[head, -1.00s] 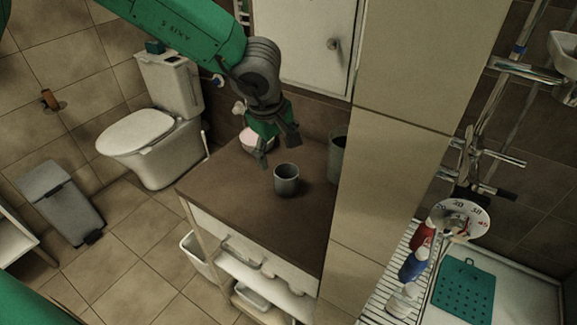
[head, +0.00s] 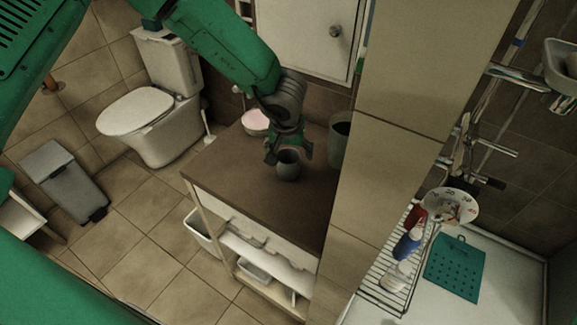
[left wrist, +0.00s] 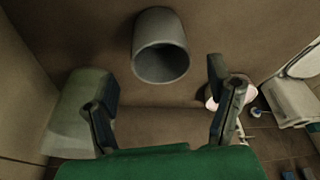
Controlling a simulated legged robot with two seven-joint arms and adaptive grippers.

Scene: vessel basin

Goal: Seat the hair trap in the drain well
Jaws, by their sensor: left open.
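A grey, round, cup-like vessel (head: 289,168) stands upright on the brown counter top (head: 235,170). It also shows in the left wrist view (left wrist: 161,65), with its open mouth facing the camera, beyond and between the fingertips. My left gripper (head: 288,155) is open and empty, right at the vessel in the head view, with its fingers overlapping the vessel's rim. I cannot tell whether they touch it. I cannot make out for sure a hair trap or a drain well. My right gripper is not in view.
A taller grey-green container (head: 339,138) stands right of the vessel, against the tiled pillar (head: 400,130). A pink-filled white bowl (head: 255,122) stands behind. The counter's front left is clear.

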